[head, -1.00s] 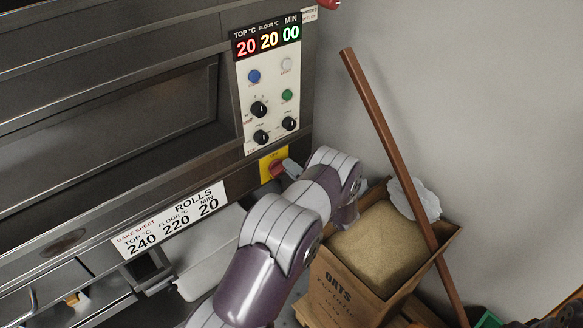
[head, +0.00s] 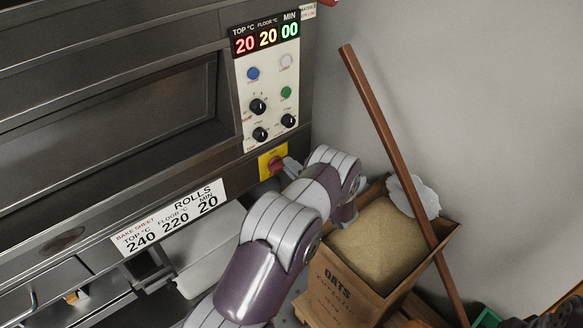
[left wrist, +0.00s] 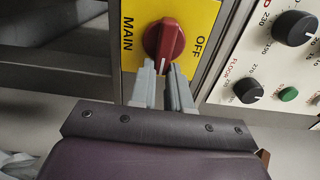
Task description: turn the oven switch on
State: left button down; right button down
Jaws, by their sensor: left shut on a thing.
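The oven's main switch is a red rotary knob (head: 275,164) on a yellow plate (head: 266,171) below the control panel. In the left wrist view the red knob (left wrist: 165,42) stands upright in the picture, between the words MAIN and OFF on the yellow plate (left wrist: 204,14). My left gripper (head: 288,166) is at the knob, and its two grey fingers (left wrist: 164,72) are closed on either side of the knob's lower end. The fingertips hide part of the knob. My right gripper is not in view.
Above the switch is the oven's control panel (head: 270,75) with lit digits 20, 20, 00. An oats box (head: 335,296) and a leaning wooden pole (head: 385,145) stand at the right by the wall. A ROLLS label (head: 170,220) is on the oven front.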

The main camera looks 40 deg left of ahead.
pick_arm(q)
jog(key=c, duration=1.1)
grip_release()
jog(key=shift+d, duration=0.1)
jog(key=v, duration=1.2)
jog(key=shift+s+d, duration=0.1)
jog(key=shift+d, duration=0.2)
